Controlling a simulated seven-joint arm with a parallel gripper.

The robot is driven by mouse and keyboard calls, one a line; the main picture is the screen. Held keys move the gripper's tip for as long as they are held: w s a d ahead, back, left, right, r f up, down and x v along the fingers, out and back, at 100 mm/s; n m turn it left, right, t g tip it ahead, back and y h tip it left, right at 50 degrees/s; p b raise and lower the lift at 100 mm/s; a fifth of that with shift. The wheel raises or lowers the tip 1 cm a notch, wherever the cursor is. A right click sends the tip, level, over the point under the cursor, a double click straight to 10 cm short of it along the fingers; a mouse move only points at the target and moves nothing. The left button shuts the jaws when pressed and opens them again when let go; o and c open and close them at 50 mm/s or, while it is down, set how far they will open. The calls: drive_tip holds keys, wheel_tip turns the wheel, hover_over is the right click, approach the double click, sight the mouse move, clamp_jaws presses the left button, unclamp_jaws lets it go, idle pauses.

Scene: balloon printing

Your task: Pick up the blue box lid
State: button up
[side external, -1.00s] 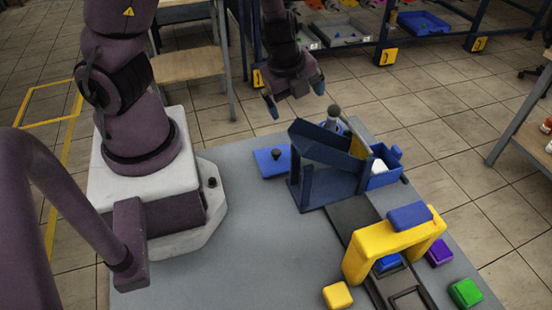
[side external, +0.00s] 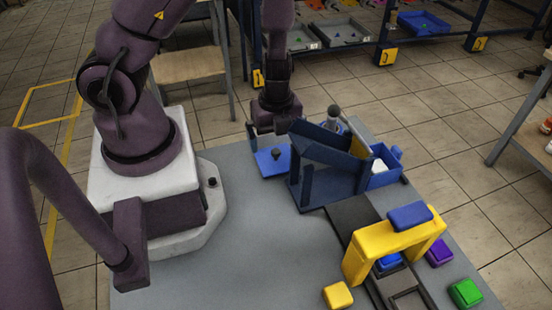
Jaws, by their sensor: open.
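The blue box lid (side external: 265,165) lies flat on the grey table, left of the blue frame, with a dark round knob (side external: 276,153) on top. My gripper (side external: 275,144) points down just above the lid. Its left finger shows near the lid's left back edge, and its right finger is largely hidden near the blue frame. The jaws are open and hold nothing that I can see. The open blue box (side external: 384,178) stands at the table's far right edge, with something white inside.
The slanted blue frame (side external: 318,185) stands close to the right of the lid. A yellow arch (side external: 393,246) spans a dark track and carries a blue block. Yellow (side external: 338,295), green (side external: 466,292) and purple (side external: 439,252) blocks lie nearby. The table's front left is clear.

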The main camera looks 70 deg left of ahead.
sight(275, 152)
drive_tip(key=shift+s+d+f, duration=0.1)
drive_tip(key=shift+s+f, duration=0.05)
drive_tip(key=shift+f, duration=2.55)
drive_tip(key=c, duration=0.6)
